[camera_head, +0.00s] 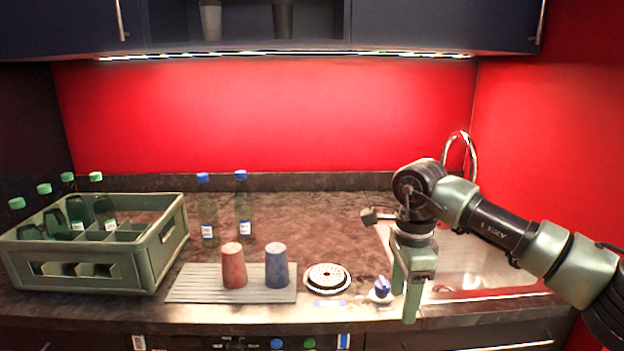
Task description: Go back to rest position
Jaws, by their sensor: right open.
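My right gripper (405,296) hangs at the end of my right arm, which comes in from the right. Its fingers point down, open and with nothing between them, over the counter's front edge by the sink. A small blue and white item (381,289) is just left of its fingers. My left gripper is not in this view.
A green crate (168,250) with several green-capped bottles stands at left. Two blue-capped bottles (207,212) stand behind a red cup (233,266) and a blue cup (277,266) on a ribbed mat (196,284).

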